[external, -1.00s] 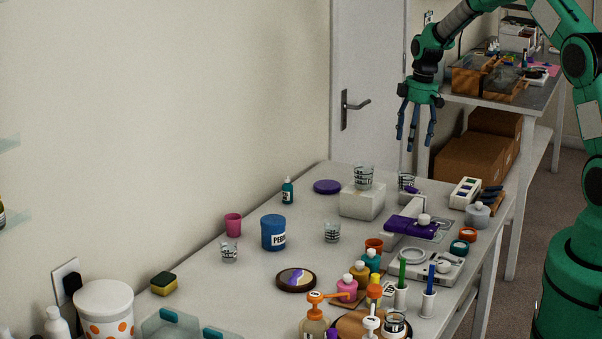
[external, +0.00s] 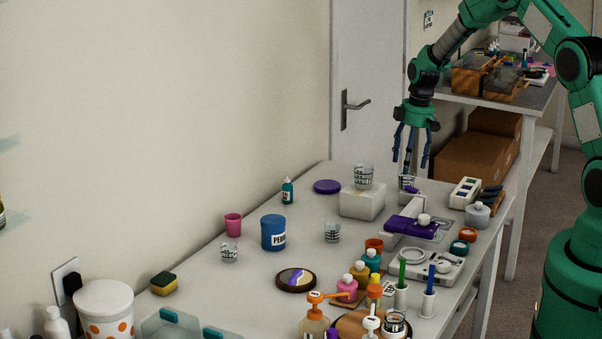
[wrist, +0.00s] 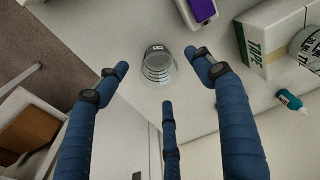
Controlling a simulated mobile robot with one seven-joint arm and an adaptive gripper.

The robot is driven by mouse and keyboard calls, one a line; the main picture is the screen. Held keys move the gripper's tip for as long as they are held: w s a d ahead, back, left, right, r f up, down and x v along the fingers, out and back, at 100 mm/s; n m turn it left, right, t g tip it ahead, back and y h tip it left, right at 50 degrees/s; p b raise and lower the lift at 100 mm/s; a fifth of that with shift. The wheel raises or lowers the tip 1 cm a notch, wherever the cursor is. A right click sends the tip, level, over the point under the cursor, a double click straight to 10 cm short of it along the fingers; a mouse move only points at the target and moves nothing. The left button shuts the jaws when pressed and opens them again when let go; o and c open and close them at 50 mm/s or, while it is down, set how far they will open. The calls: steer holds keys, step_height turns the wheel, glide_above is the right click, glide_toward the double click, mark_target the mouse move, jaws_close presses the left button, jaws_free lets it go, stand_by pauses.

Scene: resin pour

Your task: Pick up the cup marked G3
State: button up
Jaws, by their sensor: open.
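A clear cup (external: 407,181) stands upright near the far end of the table, just below my gripper (external: 411,164). In the wrist view this cup (wrist: 158,65) shows between my spread fingers, with a small dark label at its rim that is too small to read for sure. My gripper is open and empty, its fingertips apart from the cup. Similar clear cups stand on a white block (external: 364,177), on the mid table (external: 332,232) and near the pink cup (external: 229,253). Their marks are not legible.
The white block (external: 361,204) stands close beside the cup and shows as a box marked TAPE (wrist: 275,42). A purple-topped device (external: 410,228) is nearer the camera. Bottles and pen holders crowd the front right. The table's far edge is close to the cup.

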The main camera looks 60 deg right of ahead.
mark_target(406, 180)
steer(key=shift+w+f, duration=0.15)
steer(key=shift+f, duration=1.1)
steer(key=shift+w+f, duration=0.15)
steer(key=shift+f, duration=1.1)
steer(key=c, duration=1.1)
